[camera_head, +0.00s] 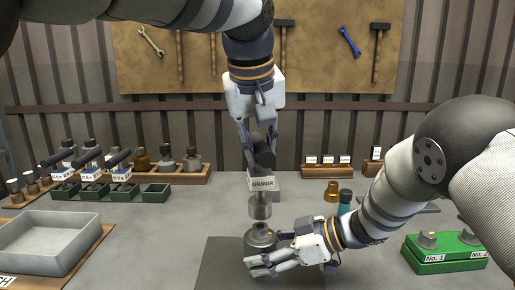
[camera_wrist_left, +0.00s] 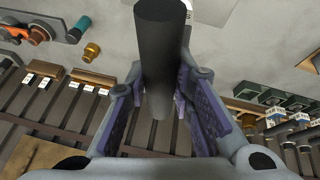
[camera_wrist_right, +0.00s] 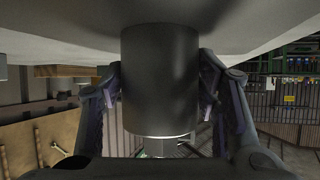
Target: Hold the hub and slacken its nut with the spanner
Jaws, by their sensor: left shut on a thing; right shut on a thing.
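My left gripper (camera_head: 260,145) comes down from above and is shut on the dark spanner handle, which stands roughly upright. In the left wrist view the spanner (camera_wrist_left: 160,60) is a dark rod between the finger pads (camera_wrist_left: 160,110). Its metal socket end (camera_head: 260,208) hangs just above the hub, with a small gap showing. The hub (camera_head: 260,238) is a dark grey cylinder standing on a dark mat. My right gripper (camera_head: 275,256) is shut on the hub from the right. The right wrist view shows the hub (camera_wrist_right: 160,80) between the fingers and its pale hexagonal nut (camera_wrist_right: 160,148) bare.
The dark mat (camera_head: 220,272) lies under the hub. A grey tray (camera_head: 45,245) is at left and a green block (camera_head: 445,250) at right. Racks with several tools (camera_head: 110,180) stand at back left. A brass part (camera_head: 331,192) and a teal part (camera_head: 345,198) stand behind my right arm.

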